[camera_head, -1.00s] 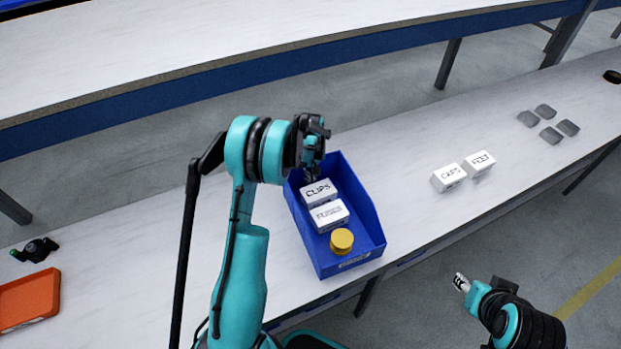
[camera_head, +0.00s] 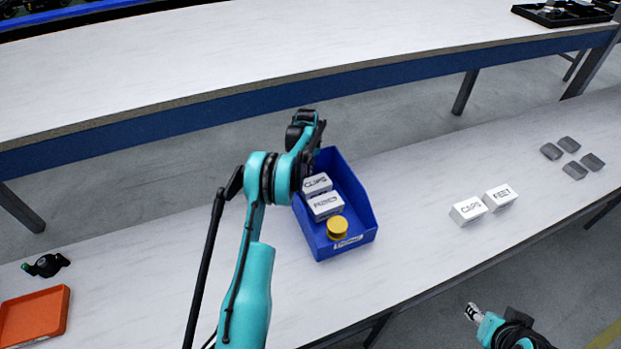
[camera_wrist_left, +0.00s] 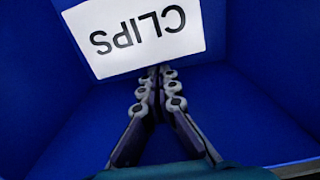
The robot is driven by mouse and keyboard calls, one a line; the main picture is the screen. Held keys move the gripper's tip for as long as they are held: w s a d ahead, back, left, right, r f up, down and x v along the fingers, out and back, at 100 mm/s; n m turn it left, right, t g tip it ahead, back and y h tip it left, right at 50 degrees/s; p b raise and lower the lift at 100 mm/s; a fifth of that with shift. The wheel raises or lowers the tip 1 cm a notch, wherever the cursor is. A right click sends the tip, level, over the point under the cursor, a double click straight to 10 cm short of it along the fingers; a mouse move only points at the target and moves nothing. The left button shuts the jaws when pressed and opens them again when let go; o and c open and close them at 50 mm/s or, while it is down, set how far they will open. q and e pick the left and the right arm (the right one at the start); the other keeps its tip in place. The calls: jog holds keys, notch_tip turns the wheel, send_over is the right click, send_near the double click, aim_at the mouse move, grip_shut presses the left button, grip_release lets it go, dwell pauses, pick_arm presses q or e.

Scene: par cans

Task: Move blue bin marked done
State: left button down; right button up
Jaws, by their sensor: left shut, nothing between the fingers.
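The blue bin (camera_head: 365,197) stands on the near white table and holds a white box marked CLIPS (camera_head: 317,184), a white box marked FUSES (camera_head: 326,206) and a yellow round item (camera_head: 337,227). A label is on its front; I cannot read it. My left arm reaches to the bin's far left part. In the left wrist view my left gripper (camera_wrist_left: 159,72) points down inside the bin (camera_wrist_left: 235,105), its fingertips together beside the CLIPS box (camera_wrist_left: 135,35), with nothing visible between them. My right gripper (camera_head: 472,312) is at the lower right, away from the table; its jaw state is unclear.
White boxes marked CAPS (camera_head: 468,210) and FEET (camera_head: 500,198) stand right of the bin, with several grey pieces (camera_head: 572,170) beyond. An orange tray (camera_head: 35,318) and a small black item (camera_head: 46,265) are at the left. Another table (camera_head: 300,60) stands behind a gap.

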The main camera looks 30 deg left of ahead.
pick_arm(q)
jog(key=shift+d+r, duration=0.15)
notch_tip(320, 180, up, 12)
jog(key=s+d+r+m+t, duration=0.25)
jog(key=s+d+r, duration=0.25)
jog(key=d+r, duration=0.5)
jog(key=s+d+r+m+t, duration=0.1)
jog(key=s+d+r+m, duration=0.15)
jog(key=s+d, duration=0.5)
jog(key=s+d+r+m+t, duration=0.2)
jog(key=s+d+r, duration=0.2)
jog(key=s, duration=0.7)
jog(key=s+d+f+m+t, duration=0.1)
jog(key=s+d+f, duration=0.1)
jog(key=s, duration=0.3)
jog(key=s+d+f+m, duration=0.2)
jog(key=s+f, duration=0.2)
jog(key=s, duration=0.2)
jog(key=shift+d+t, duration=0.15)
jog(key=shift+t, duration=0.2)
